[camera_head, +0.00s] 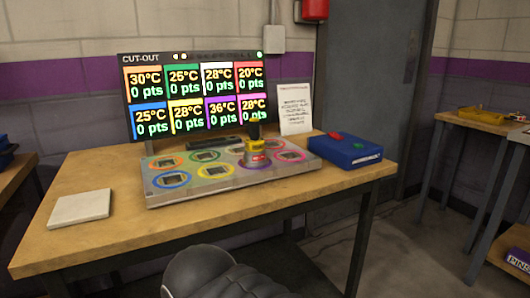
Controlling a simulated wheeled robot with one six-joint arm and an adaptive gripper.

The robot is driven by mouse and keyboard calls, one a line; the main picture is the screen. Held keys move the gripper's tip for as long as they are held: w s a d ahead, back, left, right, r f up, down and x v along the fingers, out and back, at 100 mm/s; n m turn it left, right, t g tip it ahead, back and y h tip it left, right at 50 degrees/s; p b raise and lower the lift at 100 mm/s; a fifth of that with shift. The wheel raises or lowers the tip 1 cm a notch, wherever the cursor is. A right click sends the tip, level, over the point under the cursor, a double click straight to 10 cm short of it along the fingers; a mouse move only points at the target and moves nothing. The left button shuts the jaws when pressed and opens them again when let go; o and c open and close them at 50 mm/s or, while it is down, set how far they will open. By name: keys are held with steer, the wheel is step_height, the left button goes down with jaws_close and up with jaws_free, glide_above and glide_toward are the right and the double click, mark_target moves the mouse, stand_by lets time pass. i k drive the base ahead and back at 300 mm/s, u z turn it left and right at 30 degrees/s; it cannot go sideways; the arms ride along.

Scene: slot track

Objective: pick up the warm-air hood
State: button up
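A small upright device with a silver and yellow body, a red label and a black top handle, which looks like the warm-air hood (257,152), stands on the grey panel (215,189). It sits over the purple-ringed spot in the panel's front row. A dark rounded part of my own arm shows at the bottom middle, well in front of and below the table edge. No gripper fingers can be made out, and nothing touches the hood.
Other coloured rings surround the hood on the panel. A scoreboard screen (196,96) stands behind; its purple tile reads 36°C. A blue box (345,151) lies right, a pale square pad (80,208) left. The wooden table (290,200) is clear along its front edge.

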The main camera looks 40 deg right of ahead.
mark_target(254, 155)
steer(key=z, duration=1.2)
steer(key=k, duration=0.1)
steer(key=u, duration=0.25)
steer(key=i, duration=0.1)
steer(key=z, duration=0.25)
